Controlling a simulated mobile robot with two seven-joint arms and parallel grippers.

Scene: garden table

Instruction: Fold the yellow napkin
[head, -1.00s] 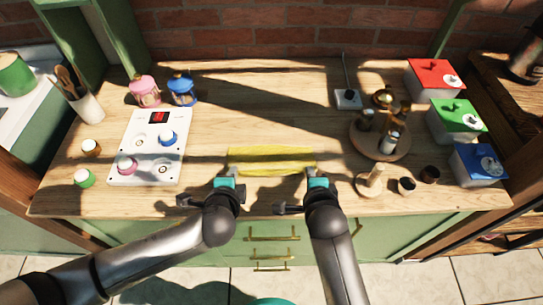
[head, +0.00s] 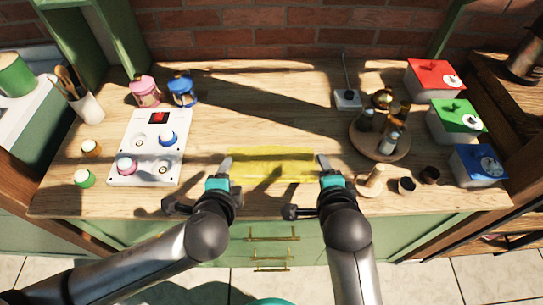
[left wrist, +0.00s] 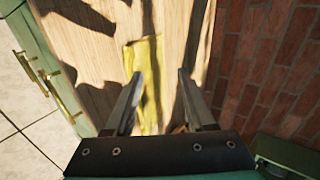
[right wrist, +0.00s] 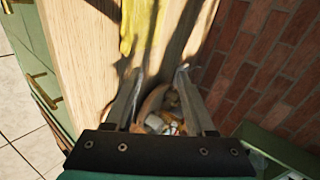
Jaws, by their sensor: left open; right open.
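The yellow napkin (head: 272,163) lies as a wide, shallow strip on the wooden table, near its front middle. It also shows in the left wrist view (left wrist: 150,75) and at the top of the right wrist view (right wrist: 138,22). My left gripper (head: 226,163) is open at the napkin's left end. My right gripper (head: 323,163) is open at its right end. In the wrist views the left jaws (left wrist: 160,78) and the right jaws (right wrist: 160,75) are apart with nothing gripped between them. I cannot tell whether the fingertips touch the cloth.
A round wooden stand (head: 378,143) with jars is right of my right gripper, with a wooden holder (head: 371,181) and small dark cups in front. A white panel (head: 148,147) with knobs is on the left. Red, green and blue boxes line the right edge. The table behind the napkin is clear.

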